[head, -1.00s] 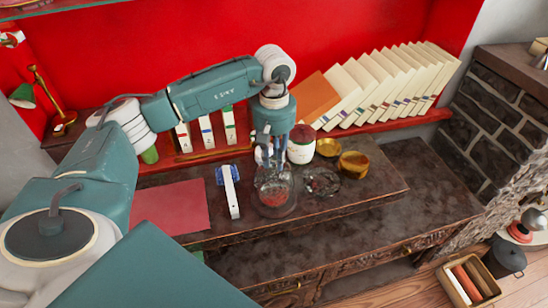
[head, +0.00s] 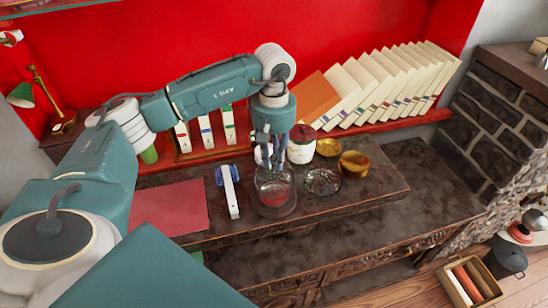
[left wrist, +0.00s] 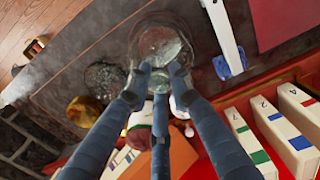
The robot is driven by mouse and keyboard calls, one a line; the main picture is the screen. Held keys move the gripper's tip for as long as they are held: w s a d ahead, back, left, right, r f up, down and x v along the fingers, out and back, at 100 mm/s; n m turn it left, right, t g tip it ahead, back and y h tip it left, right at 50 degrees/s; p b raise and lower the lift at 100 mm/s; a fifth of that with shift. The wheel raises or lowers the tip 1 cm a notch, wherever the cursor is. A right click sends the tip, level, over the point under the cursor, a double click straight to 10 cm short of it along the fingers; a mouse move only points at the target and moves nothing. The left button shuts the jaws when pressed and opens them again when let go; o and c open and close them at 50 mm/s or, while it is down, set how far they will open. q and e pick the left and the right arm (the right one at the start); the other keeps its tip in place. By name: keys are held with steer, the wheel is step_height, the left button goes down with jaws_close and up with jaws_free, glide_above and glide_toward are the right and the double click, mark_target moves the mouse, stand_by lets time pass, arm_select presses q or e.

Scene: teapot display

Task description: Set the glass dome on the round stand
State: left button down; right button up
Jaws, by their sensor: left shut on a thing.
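The clear glass dome (head: 275,196) is on or just above the dark table near its front edge, upright in the head view. My left gripper (head: 274,166) points down over it and is shut on its top; the left wrist view shows the fingers (left wrist: 160,75) closing together at the dome (left wrist: 160,42). A reddish tint shows inside the dome. I cannot tell whether its rim touches anything. I cannot clearly pick out the round stand; a round, patterned glass dish (head: 322,182) lies just right of the dome. My right gripper is not in view.
A red-and-white jar (head: 301,147) stands close behind the dome. A white-and-blue object (head: 230,192) and a red mat (head: 168,208) lie left. Books (head: 385,85) line the back.

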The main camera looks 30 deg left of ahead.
arm_select(q)
steer(key=shift+f+b, duration=0.55)
steer(key=c, duration=1.8)
jaws_free()
steer(key=shift+c, duration=0.2)
steer(key=shift+r+p, duration=3.15)
steer(key=shift+r, duration=2.45)
steer(key=shift+s+f, duration=0.1)
steer(key=shift+f, duration=0.05)
